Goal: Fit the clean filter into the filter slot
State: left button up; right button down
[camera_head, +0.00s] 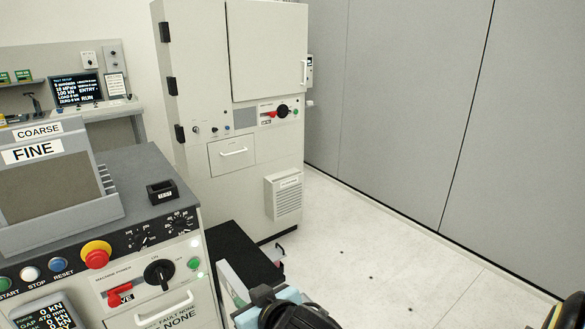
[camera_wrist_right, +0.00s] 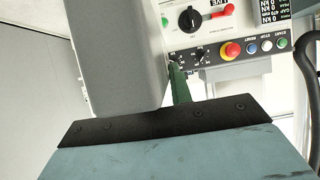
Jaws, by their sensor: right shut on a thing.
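My right gripper (camera_head: 280,303) is at the bottom middle of the head view, with dark and pale blue parts showing. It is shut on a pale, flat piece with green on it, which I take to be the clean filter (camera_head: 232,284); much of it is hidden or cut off. In the right wrist view a narrow green strip (camera_wrist_right: 180,86) shows beyond the gripper's blue-grey, dark-edged part. A louvred vent panel (camera_head: 284,194) is low on the tall cabinet's front; I cannot tell whether it is the filter slot. The held piece is apart from it. My left gripper is not in view.
The tall cream cabinet (camera_head: 250,125) stands behind. The control console (camera_head: 150,245) with knobs and a red stop button is at left. A black low surface (camera_head: 238,252) lies between them. Pale floor (camera_head: 390,265) is open at right, before a grey wall (camera_head: 410,110).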

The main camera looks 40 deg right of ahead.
aim_at(287, 196)
jog(key=u, duration=0.2)
jog(key=k, duration=0.2)
jog(key=z, duration=2)
jog(key=i, duration=1.2)
jog(key=u, duration=0.4)
jog(key=i, duration=1)
jog(key=u, duration=0.8)
